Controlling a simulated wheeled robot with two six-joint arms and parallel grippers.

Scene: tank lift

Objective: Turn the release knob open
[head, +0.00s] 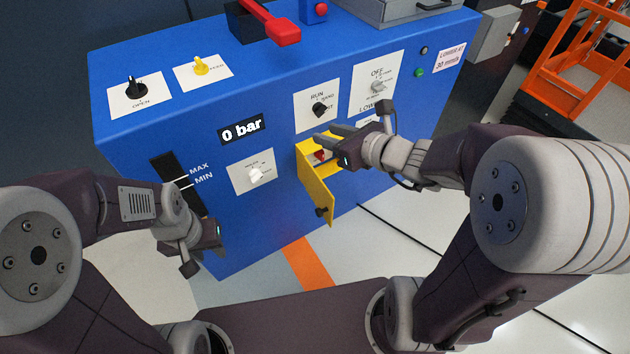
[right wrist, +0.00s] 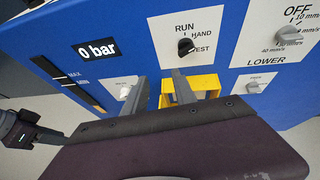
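No label reading "release" is legible, so I cannot tell for sure which knob is the release knob. A small red part (head: 320,155) sits inside an open yellow compartment (head: 318,190) in the front of the blue cabinet, partly hidden by my right gripper. My right gripper (head: 322,140) is at the compartment's mouth; its fingers are apart in the right wrist view (right wrist: 162,90), with the yellow frame (right wrist: 205,83) just beyond. Contact cannot be seen. A black knob (head: 136,88) marked OPEN and a yellow knob (head: 201,66) are on the cabinet's top. My left gripper (head: 215,236) hangs by the cabinet's lower left, its fingers unclear.
The front carries a white knob (head: 256,175), a black RUN selector (head: 319,109), a grey LOWER dial (head: 377,87) and a "0 bar" display (head: 242,129). The yellow door hangs outward below my right gripper. A red lever (head: 283,34) stands on top. An orange lift (head: 570,60) is behind right.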

